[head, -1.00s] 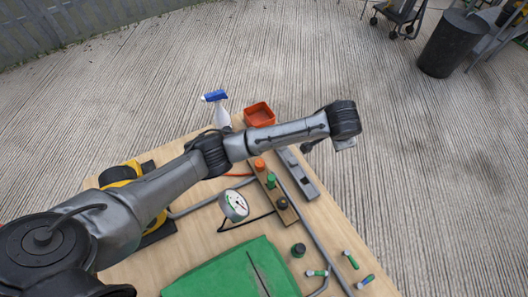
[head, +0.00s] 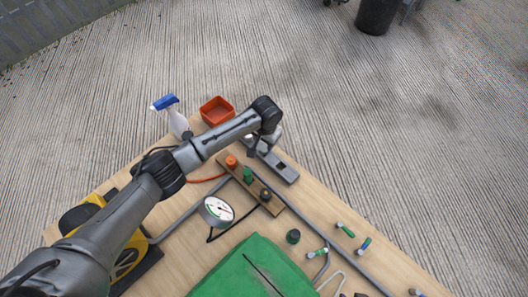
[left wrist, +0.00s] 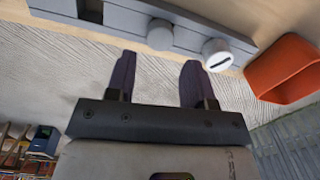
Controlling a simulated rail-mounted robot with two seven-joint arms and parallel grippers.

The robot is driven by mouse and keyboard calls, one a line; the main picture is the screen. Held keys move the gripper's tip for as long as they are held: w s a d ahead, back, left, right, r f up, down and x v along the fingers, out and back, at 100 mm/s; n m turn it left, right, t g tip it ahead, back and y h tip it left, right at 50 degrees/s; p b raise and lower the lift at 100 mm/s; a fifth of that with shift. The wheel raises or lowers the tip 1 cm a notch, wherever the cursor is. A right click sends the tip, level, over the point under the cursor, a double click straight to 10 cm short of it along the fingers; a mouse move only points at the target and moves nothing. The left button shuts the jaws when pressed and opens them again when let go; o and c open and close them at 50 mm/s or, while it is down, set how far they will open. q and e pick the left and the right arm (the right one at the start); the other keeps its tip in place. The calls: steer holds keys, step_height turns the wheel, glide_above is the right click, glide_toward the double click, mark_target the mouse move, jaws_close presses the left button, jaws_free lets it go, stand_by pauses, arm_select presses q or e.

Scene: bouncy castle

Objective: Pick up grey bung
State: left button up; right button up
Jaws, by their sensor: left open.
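A grey bung (left wrist: 160,35), a short round plug, stands on a grey rail (left wrist: 105,14) in the left wrist view. A white slotted cap (left wrist: 217,54) sits beside it. My left gripper (left wrist: 158,68) is open and empty, its two dark fingers pointing towards the rail, with the bung beyond the gap between them and apart from them. In the head view the grey rail (head: 286,172) lies near the bench's far edge. My left wrist is over its far end, and I cannot make out the bung there. My right gripper is not in view.
An orange tray (head: 217,110) and a spray bottle (head: 177,122) stand close to my left forearm. A wooden strip with orange, green and dark bungs (head: 265,194) lies beside the rail. A gauge (head: 216,211) and green cloth-like item (head: 250,270) are nearer.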

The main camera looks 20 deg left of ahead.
mark_target(264, 149)
arm_select(q)
steer(key=shift+f, duration=0.35)
steer(key=shift+f+b, duration=0.35)
steer(key=shift+f, duration=0.1)
step_height(264, 149, down, 4)
steer(key=shift+a+f+b, duration=0.1)
steer(key=shift+f+b, duration=0.05)
steer(key=shift+b, duration=0.95)
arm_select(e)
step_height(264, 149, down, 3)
arm_select(q)
steer(key=c, duration=0.7)
